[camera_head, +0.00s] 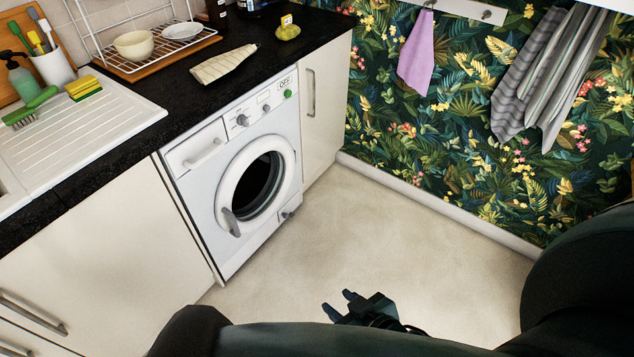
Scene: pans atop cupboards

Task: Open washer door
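The white washer (188,174) stands under the dark counter at centre left. Its round door (283,190) is closed, with a dark glass centre and a grey handle (231,222) at the lower left of its ring. My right gripper (338,302) shows at the bottom centre, over the floor and well apart from the door, to its lower right. Its two dark fingers are spread with nothing between them. My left gripper does not show in this view.
The floor (390,230) before the washer is clear. White cupboards (100,250) flank the washer. A patterned wall (450,130) with hanging towels (545,80) stands at the right.

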